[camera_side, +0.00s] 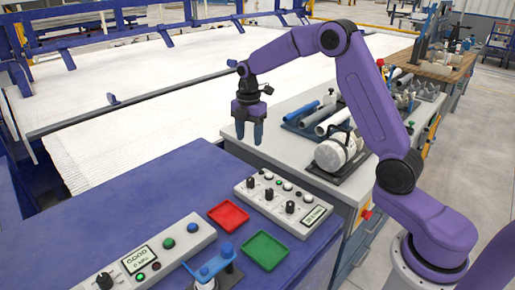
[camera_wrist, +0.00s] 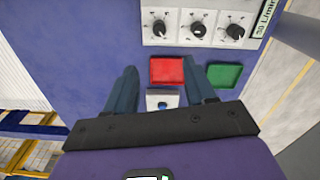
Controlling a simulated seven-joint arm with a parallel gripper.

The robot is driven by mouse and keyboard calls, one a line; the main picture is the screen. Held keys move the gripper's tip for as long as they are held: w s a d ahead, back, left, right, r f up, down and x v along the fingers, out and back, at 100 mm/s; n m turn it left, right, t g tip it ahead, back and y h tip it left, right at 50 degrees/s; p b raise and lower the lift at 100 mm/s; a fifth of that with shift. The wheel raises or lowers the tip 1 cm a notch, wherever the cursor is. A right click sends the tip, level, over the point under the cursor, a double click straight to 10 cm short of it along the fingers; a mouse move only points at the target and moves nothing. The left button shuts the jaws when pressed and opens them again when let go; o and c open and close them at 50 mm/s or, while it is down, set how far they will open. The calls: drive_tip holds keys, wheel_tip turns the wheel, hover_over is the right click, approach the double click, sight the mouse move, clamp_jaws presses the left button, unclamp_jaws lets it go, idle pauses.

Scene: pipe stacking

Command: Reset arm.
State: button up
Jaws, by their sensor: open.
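My gripper (camera_side: 249,138) is open and empty, fingers pointing down, above the bench area behind the control box in the side view. In the wrist view my gripper (camera_wrist: 160,74) shows two blue fingers spread apart with nothing between them at the tips. A red square tray (camera_side: 229,215) and a green square tray (camera_side: 264,250) lie empty on the blue table (camera_side: 150,205). Both also show in the wrist view, the red tray (camera_wrist: 167,71) beyond the fingers and the green tray (camera_wrist: 224,75) to its right.
A knobbed control box (camera_side: 284,203) stands behind the trays. A second control box (camera_side: 146,260) and a small blue-topped fixture (camera_side: 212,268) stand in front. A blue pipe (camera_side: 302,110) and a large white cylinder (camera_side: 333,155) lie on the grey bench at right.

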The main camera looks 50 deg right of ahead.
drive_tip(key=s+a+r+m, duration=0.2)
drive_tip(key=s+a, duration=0.4)
drive_tip(key=s, duration=0.3)
drive_tip(key=s+a+r+m, duration=0.2)
drive_tip(key=s+a, duration=0.3)
drive_tip(key=s, duration=0.3)
drive_tip(key=s+d+m, duration=0.3)
drive_tip(key=s, duration=1.9)
drive_tip(key=shift+f+m, duration=0.4)
drive_tip(key=shift+f, duration=0.05)
